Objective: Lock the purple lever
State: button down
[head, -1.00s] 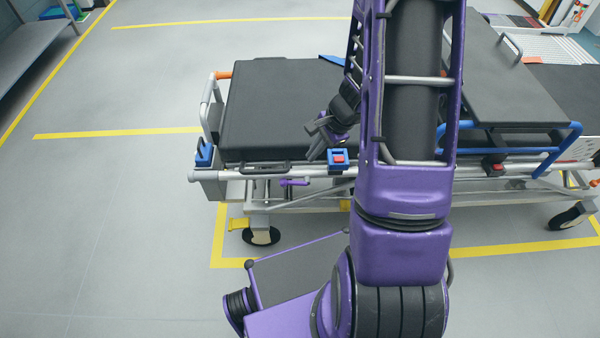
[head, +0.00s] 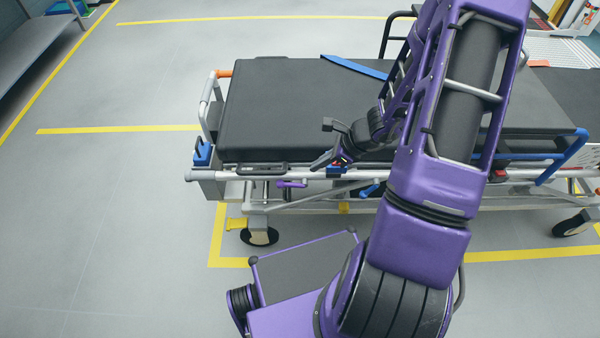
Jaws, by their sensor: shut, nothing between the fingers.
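The small purple lever (head: 291,184) sticks out sideways below the silver side rail of the stretcher, near its left end. It lies roughly level. My gripper (head: 317,165) is shut and empty. In the picture its tips are just above and to the right of the lever, at the height of the rail, apart from the lever. How near they are to it in depth I cannot tell. The stretcher (head: 270,100) has a black mattress top and a silver frame.
A blue-and-red catch (head: 335,171) on the rail is partly covered by my gripper. A blue lever (head: 370,190) hangs below the rail, further right. A blue side rail (head: 565,155) stands at the right. The floor (head: 120,220) at the left is clear.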

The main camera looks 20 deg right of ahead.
aim_at(283, 183)
jog(key=b+x, duration=0.3)
jog(key=x, duration=0.9)
jog(key=shift+w+a+f, duration=0.1)
jog(key=shift+a, duration=0.1)
jog(key=shift+w+a+f+b, duration=0.25)
jog(key=shift+a+f+b, duration=0.05)
jog(key=shift+a, duration=0.05)
